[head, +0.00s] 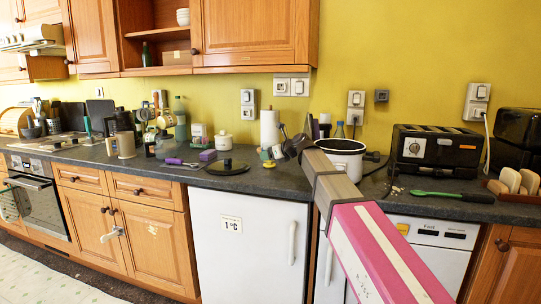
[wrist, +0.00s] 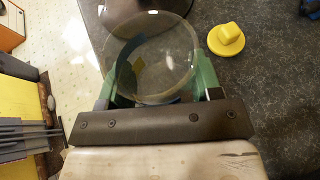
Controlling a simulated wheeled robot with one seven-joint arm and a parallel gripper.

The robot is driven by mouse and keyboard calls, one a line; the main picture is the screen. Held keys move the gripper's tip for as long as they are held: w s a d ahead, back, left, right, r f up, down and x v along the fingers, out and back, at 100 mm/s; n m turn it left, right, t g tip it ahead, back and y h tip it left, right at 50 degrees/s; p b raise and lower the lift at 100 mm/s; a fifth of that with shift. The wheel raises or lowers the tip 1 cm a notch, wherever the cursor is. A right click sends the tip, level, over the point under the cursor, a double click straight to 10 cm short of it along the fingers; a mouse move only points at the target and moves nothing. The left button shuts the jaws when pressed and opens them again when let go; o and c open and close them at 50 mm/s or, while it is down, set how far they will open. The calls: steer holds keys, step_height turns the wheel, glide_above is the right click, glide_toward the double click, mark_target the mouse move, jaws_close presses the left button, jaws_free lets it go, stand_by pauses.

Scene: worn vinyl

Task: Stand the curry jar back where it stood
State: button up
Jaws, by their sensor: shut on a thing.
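My gripper (wrist: 153,78) is shut on a clear, round glass thing, which I take to be the curry jar (wrist: 165,48). Its green fingers grip it from both sides. The jar is seen nearly end-on, with a yellowish patch and a dark strip showing through the glass. No readable label shows. In the head view my gripper (head: 290,145) is above the counter near the white pot, and the jar is too small and covered to make out clearly there.
A yellow knobbed thing (wrist: 227,39) lies on the dark counter (wrist: 265,85) beside the jar. A white pot (head: 345,160), a black pan lid (head: 227,167), a paper roll (head: 269,130) and a toaster (head: 435,150) stand along the counter (head: 275,182).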

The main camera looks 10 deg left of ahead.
mark_target(271, 178)
steer(key=shift+f, duration=2.85)
steer(key=shift+f, duration=0.65)
steer(key=o, duration=1.2)
steer(key=shift+c, duration=0.2)
steer(key=shift+s+d+r, duration=0.1)
steer(key=shift+d, duration=0.15)
steer(key=shift+v, duration=3.75)
